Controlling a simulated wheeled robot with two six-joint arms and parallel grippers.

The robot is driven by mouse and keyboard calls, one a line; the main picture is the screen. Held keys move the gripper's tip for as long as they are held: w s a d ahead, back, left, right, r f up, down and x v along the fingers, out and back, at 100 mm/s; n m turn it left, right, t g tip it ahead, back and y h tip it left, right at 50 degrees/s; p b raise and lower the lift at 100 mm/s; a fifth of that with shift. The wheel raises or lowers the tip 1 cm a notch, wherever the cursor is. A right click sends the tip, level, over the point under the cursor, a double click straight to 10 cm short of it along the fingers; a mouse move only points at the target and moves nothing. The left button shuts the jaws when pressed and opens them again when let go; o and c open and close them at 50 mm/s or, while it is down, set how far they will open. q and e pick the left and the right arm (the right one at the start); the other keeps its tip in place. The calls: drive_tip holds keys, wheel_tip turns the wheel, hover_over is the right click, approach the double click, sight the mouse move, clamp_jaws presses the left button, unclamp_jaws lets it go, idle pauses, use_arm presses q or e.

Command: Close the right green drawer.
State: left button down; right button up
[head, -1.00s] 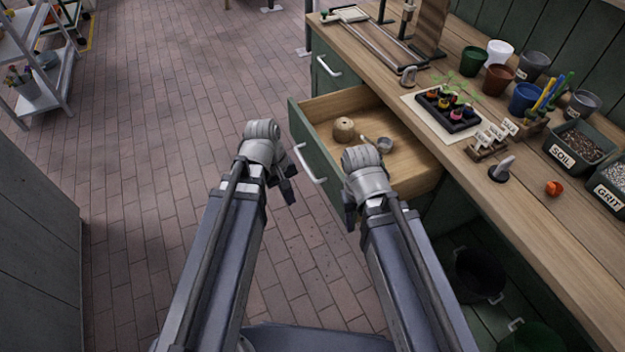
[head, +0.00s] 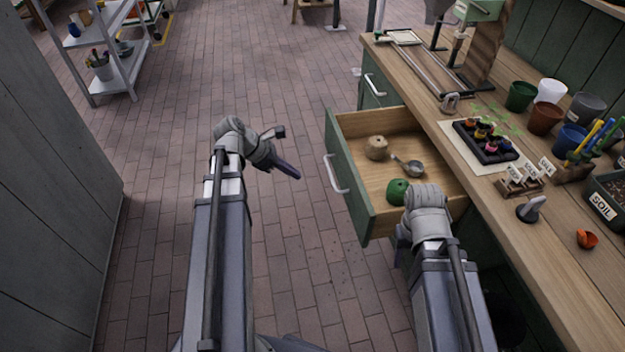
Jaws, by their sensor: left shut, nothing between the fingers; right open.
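The green drawer (head: 350,178) stands pulled out from the workbench, its pale handle (head: 336,174) facing left. Inside it lie a ball of twine (head: 376,147), a small metal scoop (head: 413,169) and a green round item (head: 397,191).
A second green drawer (head: 382,93) further back is flush with the bench. The wooden benchtop (head: 455,112) carries pots, a seedling tray (head: 485,141) and an orange item (head: 587,239). The brick floor (head: 290,80) left of the drawer is clear. A grey panel (head: 50,200) stands at the left.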

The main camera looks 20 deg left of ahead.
use_arm(q)
drive_tip(key=w+d+r+b+x, duration=0.1)
drive_tip(key=b+x, duration=0.6)
drive_tip(key=x, duration=0.5)
drive_tip(key=shift+w+d+r, duration=0.15)
drive_tip(key=shift+d, duration=0.3)
drive_tip(key=w+d, duration=0.6)
drive_tip(key=d, duration=0.2)
drive_tip(key=w+d, duration=0.5)
drive_tip(key=d, duration=0.4)
drive_tip(key=w+d, duration=0.6)
drive_tip(key=d, duration=0.3)
drive_tip(key=shift+w+d, duration=0.1)
drive_tip(key=shift+w, duration=0.25)
